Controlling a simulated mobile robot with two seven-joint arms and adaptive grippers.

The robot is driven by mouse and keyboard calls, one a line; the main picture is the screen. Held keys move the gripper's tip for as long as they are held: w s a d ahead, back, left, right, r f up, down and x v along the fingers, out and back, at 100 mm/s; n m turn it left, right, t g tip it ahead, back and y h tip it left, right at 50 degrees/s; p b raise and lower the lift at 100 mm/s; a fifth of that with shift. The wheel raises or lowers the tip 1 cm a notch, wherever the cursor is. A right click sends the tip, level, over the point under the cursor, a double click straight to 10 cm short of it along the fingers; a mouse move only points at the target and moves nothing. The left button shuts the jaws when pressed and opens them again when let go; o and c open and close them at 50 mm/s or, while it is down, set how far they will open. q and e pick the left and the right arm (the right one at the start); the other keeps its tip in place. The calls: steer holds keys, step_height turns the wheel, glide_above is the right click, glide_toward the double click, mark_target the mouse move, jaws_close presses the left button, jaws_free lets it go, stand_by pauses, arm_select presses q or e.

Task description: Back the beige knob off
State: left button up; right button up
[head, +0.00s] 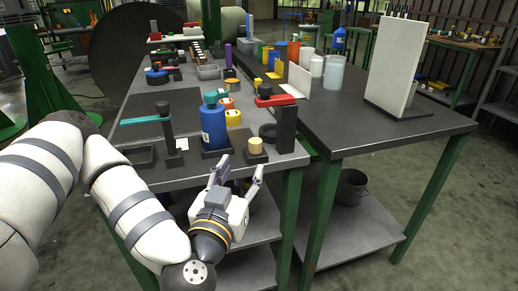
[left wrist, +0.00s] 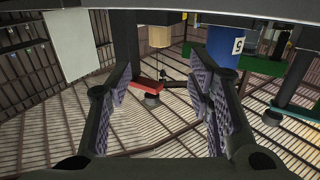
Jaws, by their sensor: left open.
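The beige knob (head: 256,145) is a small cylinder standing on a dark square base (head: 255,157) near the front edge of the left table. It also shows in the left wrist view (left wrist: 159,37), at the top centre, where the scene appears upside down. My left gripper (head: 239,168) is in front of the table edge, just short of the knob and slightly to its left in the head view. Its two fingers (left wrist: 165,92) are spread apart with nothing between them, and the knob is beyond their tips. My right gripper is not in view.
A blue bottle (head: 213,126) stands left of the knob. A post with a teal arm (head: 145,119) is further left. A second table (head: 370,135) is to the right.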

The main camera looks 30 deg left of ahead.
mark_target(254, 145)
arm_select(q)
steer(key=b+x, duration=0.1)
steer(key=x, duration=0.1)
steer(key=b+x, duration=0.1)
steer(key=x, duration=0.2)
steer(key=shift+a+f+b, duration=0.1)
steer(key=shift+f+b, duration=0.15)
steer(key=shift+b, duration=0.1)
steer(key=x, duration=0.7)
steer(key=shift+r, duration=0.3)
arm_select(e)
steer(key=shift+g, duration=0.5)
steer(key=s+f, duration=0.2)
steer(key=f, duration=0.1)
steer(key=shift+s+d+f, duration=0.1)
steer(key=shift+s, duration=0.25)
arm_select(q)
jaws_close()
